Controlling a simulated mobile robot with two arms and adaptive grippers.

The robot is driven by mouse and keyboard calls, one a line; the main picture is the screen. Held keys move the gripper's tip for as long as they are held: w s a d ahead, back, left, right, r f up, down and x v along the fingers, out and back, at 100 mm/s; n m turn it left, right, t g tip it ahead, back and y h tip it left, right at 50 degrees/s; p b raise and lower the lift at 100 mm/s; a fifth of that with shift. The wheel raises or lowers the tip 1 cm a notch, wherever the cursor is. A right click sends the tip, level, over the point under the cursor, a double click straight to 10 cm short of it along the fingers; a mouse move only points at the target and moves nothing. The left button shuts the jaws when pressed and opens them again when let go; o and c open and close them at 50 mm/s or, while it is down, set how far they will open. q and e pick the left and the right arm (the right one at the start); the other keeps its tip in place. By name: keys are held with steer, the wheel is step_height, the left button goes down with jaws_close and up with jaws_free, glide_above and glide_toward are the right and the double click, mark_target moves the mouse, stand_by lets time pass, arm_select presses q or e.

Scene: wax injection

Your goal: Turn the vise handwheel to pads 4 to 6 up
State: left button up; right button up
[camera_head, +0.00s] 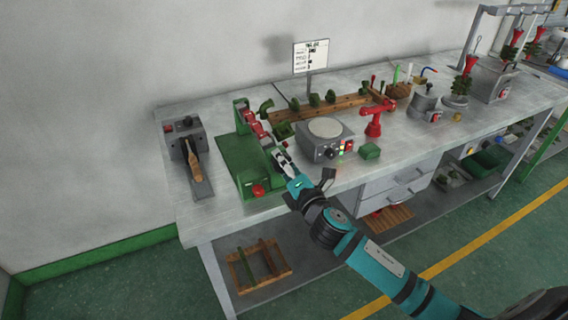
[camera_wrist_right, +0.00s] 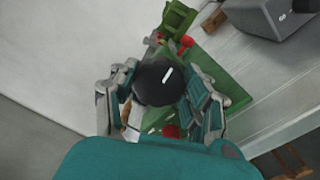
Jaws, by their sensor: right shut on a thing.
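The green vise fixture (camera_head: 240,162) stands at the left part of the bench, with red parts (camera_head: 254,126) along its raised bar and a red knob (camera_head: 258,190) at its front. My right gripper (camera_head: 284,160) reaches its right end. In the right wrist view, a round black handwheel (camera_wrist_right: 160,84) with a short white mark sits between the two fingers of my right gripper (camera_wrist_right: 160,100), which is shut on it. The green base (camera_wrist_right: 232,88) shows behind. In the head view the handwheel is hidden by the gripper. Pad numbers are too small to read. My left gripper is not in view.
A grey machine with a round plate (camera_head: 325,128) stands close to the right of the vise. A grey device with a wooden handle (camera_head: 190,150) stands to the left. A wooden rack (camera_head: 335,106) and a sign (camera_head: 311,57) are behind. The bench front edge is near my arm.

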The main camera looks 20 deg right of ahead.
steer(key=shift+f+m, duration=0.1)
steer(key=shift+m, duration=2.6)
steer(key=shift+m+p, duration=0.8)
steer(key=shift+m, duration=1.6)
steer(key=shift+f+m+p, duration=0.15)
steer(key=shift+m+p, duration=0.75)
steer(key=shift+m, duration=1.7)
steer(key=shift+a+m+p, duration=0.1)
steer(key=shift+m+p, duration=0.85)
steer(key=shift+m, duration=1.25)
steer(key=shift+f+m, duration=0.15)
steer(key=shift+m, duration=0.45)
steer(key=o, duration=1.2)
steer(key=shift+s, duration=0.1)
steer(key=s, duration=1.2)
steer(key=shift+d, duration=0.2)
